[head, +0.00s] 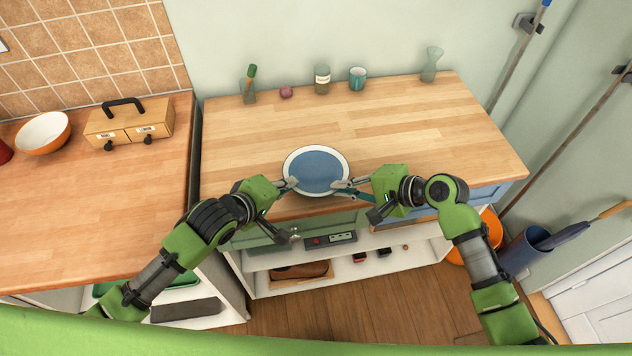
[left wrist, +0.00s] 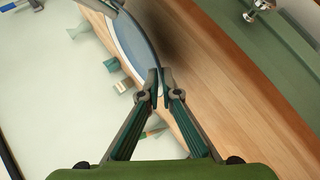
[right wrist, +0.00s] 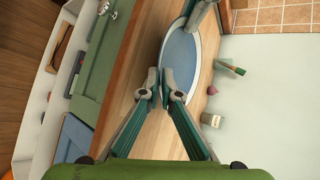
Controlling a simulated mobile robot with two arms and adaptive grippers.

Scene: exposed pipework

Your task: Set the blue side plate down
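The blue side plate (head: 318,170), with a white rim, is held face up and roughly level over the front middle of the wooden worktop (head: 420,135). My left gripper (head: 291,184) is shut on its left rim. My right gripper (head: 345,185) is shut on its right rim. In the left wrist view the plate (left wrist: 130,42) shows nearly edge-on, with its rim between the fingertips and a dark shadow on the wood beside it. The right wrist view shows the plate (right wrist: 182,60) beyond the fingertips. Any gap under the plate is hard to judge.
Along the back stand a glass with a green-topped item (head: 250,88), a purple onion-like thing (head: 286,91), a jar (head: 322,79), a teal mug (head: 357,78) and a clear vase (head: 431,65). A drawer box (head: 130,122) and orange bowl (head: 43,133) are left. Worktop around the plate is clear.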

